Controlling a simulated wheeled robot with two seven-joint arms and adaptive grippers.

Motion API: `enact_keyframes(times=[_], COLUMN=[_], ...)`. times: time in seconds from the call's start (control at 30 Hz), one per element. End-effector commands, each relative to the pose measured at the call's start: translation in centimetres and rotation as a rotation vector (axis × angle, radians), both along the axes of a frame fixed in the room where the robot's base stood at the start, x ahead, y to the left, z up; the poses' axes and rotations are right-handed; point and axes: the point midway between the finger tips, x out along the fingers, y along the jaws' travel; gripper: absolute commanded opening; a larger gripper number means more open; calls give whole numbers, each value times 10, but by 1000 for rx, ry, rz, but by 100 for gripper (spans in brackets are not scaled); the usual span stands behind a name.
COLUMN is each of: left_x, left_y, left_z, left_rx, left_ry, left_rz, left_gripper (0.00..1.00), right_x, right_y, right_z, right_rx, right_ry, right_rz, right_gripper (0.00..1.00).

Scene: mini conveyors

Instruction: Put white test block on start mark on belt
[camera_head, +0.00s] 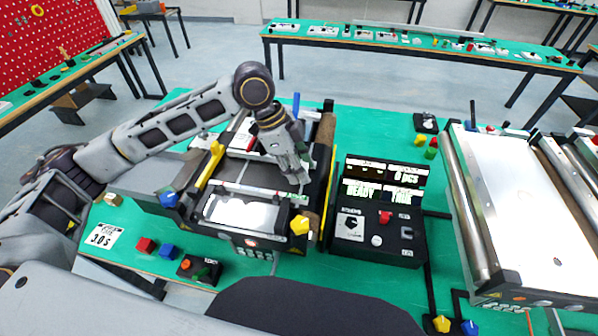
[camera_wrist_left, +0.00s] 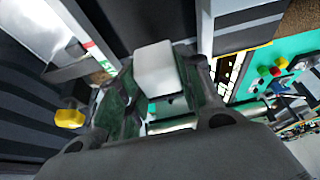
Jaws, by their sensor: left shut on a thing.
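The white test block (camera_wrist_left: 156,68) sits between the fingers of my left gripper (camera_wrist_left: 160,92) in the left wrist view. The gripper is shut on it. In the head view my left gripper (camera_head: 300,180) points down over the right part of the small conveyor on the left, by its dark belt (camera_head: 250,172). The block is hard to make out there. I cannot tell whether the block touches the belt. A strip with green and red marks (camera_wrist_left: 92,46) shows beside the belt in the wrist view. The start mark cannot be made out clearly. My right gripper is not in view.
A black control box (camera_head: 378,225) with lit displays stands right of the conveyor. A yellow knob (camera_head: 299,225) and a blue one (camera_head: 169,199) are at the conveyor's near side. A larger roller conveyor (camera_head: 525,190) is at right. Red and blue blocks (camera_head: 146,245) lie front left.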

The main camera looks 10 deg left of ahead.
Motion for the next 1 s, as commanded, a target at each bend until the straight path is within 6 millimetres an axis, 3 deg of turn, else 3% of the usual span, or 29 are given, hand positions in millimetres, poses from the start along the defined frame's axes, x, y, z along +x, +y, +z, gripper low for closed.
enact_keyframes(times=[0.2, 0.67, 0.7, 0.87, 1.0], left_x=[0, 0, 0, 0, 0], left_y=[0, 0, 0, 0, 0], left_z=[-20, -24, -24, -24, -24], left_rx=[0, 0, 0, 0, 0], left_ry=[1, 1, 1, 1, 1], left_rz=[-1, 0, 0, 0, -1], left_gripper=[11, 11, 38, 57, 57], right_x=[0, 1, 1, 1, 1], right_y=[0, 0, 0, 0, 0], right_z=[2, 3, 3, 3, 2], right_rx=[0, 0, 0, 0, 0], right_ry=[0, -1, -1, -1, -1], right_rz=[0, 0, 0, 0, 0], right_gripper=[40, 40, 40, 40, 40])
